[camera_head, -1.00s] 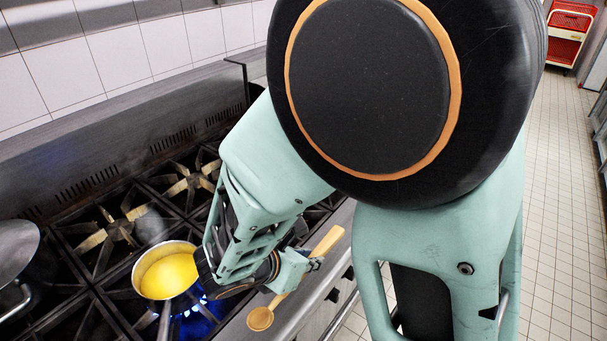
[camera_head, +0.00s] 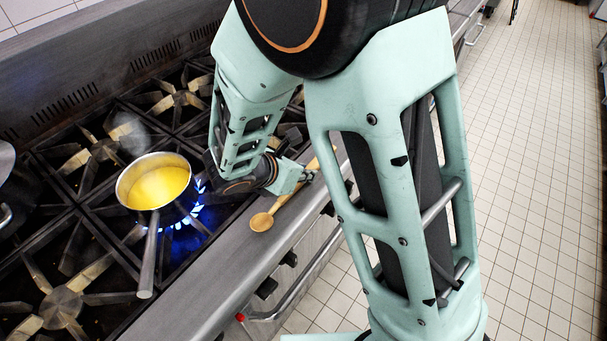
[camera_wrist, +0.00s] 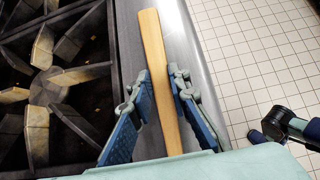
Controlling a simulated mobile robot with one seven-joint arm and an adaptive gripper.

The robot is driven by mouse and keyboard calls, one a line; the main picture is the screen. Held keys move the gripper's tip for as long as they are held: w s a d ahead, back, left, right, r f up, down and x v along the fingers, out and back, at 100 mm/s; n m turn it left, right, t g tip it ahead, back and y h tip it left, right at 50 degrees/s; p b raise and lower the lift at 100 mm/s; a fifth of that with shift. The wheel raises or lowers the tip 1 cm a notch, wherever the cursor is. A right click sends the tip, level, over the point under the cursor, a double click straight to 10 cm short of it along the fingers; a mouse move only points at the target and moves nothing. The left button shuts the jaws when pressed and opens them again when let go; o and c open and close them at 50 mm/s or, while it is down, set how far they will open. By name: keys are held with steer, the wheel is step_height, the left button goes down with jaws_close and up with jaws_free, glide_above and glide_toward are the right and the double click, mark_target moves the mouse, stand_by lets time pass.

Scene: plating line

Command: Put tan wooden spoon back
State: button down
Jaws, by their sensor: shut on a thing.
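The tan wooden spoon (camera_head: 261,222) is over the steel front ledge of the stove, its round bowl toward the lower left and its handle running up to the right. My gripper (camera_head: 308,177) is at the handle, to the right of the lit burner. In the wrist view, the spoon handle (camera_wrist: 152,35) runs between the two blue fingers of my gripper (camera_wrist: 160,82), which are shut on it. The bowl is out of the wrist view. I cannot tell whether the spoon touches the ledge or is slightly above it.
A pot of yellow liquid (camera_head: 157,187) stands over a blue flame left of my gripper, its handle pointing toward the front ledge (camera_head: 205,285). Another pot (camera_head: 6,165) shows at the left edge. Tiled floor (camera_head: 525,180) lies clear to the right.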

steer(key=shift+f, duration=0.1)
steer(key=c, duration=1.8)
jaws_free()
steer(key=shift+r, duration=0.3)
steer(key=p+v, duration=0.1)
steer(key=v, duration=1.1)
steer(key=shift+f, duration=0.1)
